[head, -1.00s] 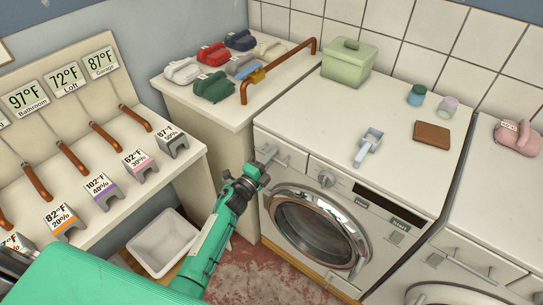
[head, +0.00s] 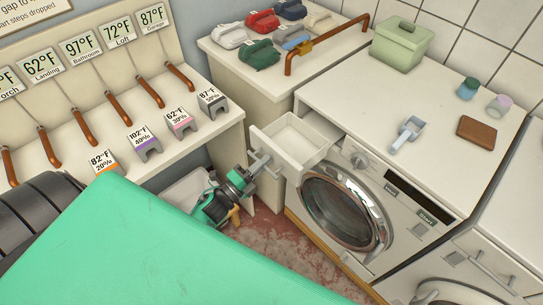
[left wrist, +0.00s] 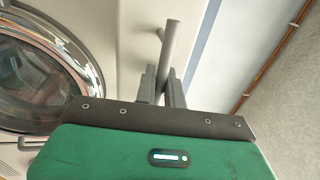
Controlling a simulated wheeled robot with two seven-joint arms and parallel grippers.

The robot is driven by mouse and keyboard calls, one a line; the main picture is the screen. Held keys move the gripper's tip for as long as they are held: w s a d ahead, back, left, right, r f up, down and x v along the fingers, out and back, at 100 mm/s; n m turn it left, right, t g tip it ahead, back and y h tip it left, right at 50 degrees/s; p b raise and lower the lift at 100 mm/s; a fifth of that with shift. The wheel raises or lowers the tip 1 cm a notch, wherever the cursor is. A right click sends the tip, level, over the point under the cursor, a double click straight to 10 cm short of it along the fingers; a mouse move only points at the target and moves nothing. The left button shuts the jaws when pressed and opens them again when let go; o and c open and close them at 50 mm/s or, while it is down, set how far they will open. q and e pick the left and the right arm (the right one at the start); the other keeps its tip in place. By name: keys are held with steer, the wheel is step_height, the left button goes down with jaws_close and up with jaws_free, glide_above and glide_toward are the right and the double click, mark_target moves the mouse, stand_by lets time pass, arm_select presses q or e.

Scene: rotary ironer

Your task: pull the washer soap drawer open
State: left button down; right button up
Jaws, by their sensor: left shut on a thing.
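The washer (head: 365,190) stands right of centre in the head view. Its soap drawer (head: 287,143) sticks well out of the front at the top left, and its empty inside shows. My left gripper (head: 256,168) is at the drawer's front, shut on the drawer's bar handle (head: 262,160). In the left wrist view the grey handle bar (left wrist: 169,45) stands between the two fingers (left wrist: 160,85), with the round washer door (left wrist: 45,70) to the left. My right gripper is not in view.
A scoop (head: 408,133), a green box (head: 400,45), two small jars and a brown block (head: 477,130) lie on the washer top. A counter with irons and a copper pipe (head: 330,42) stands behind. A sensor shelf (head: 165,130) is at left.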

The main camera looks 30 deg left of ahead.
arm_select(q)
steer(key=shift+s, duration=0.1)
steer(key=c, duration=1.6)
jaws_free()
steer(key=shift+o, duration=0.2)
steer(key=b+v, duration=0.4)
steer(key=v, duration=0.9)
steer(key=shift+s, duration=0.35)
steer(key=shift+a+f, duration=0.15)
